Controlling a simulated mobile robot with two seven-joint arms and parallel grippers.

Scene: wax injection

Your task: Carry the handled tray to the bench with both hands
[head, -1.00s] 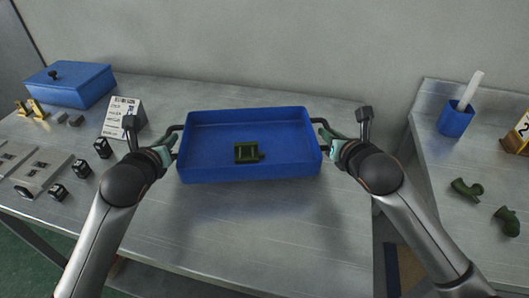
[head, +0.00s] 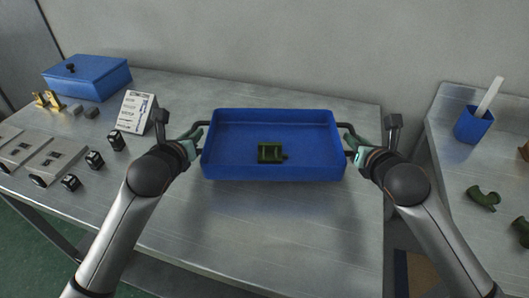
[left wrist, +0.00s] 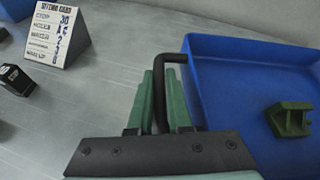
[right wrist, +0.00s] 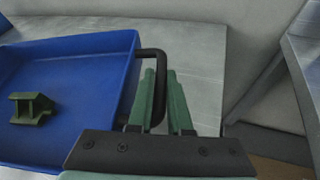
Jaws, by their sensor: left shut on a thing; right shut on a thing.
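The blue handled tray (head: 273,172) is in the middle of the head view, above the metal table, with a shadow below it. A dark green wax part (head: 271,153) lies inside it. My left gripper (head: 198,138) is shut on the tray's left black handle (left wrist: 161,75). My right gripper (head: 354,143) is shut on the right black handle (right wrist: 160,75). In each wrist view the green fingers stand on both sides of the handle bar. The tray looks about level.
A metal table (head: 270,240) lies below, with a blue lidded box (head: 88,78), a white card stand (head: 137,112) and several small black blocks at left. Across a gap at right, another metal surface (head: 450,150) holds a blue cup (head: 473,125) and green curved parts (head: 484,198).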

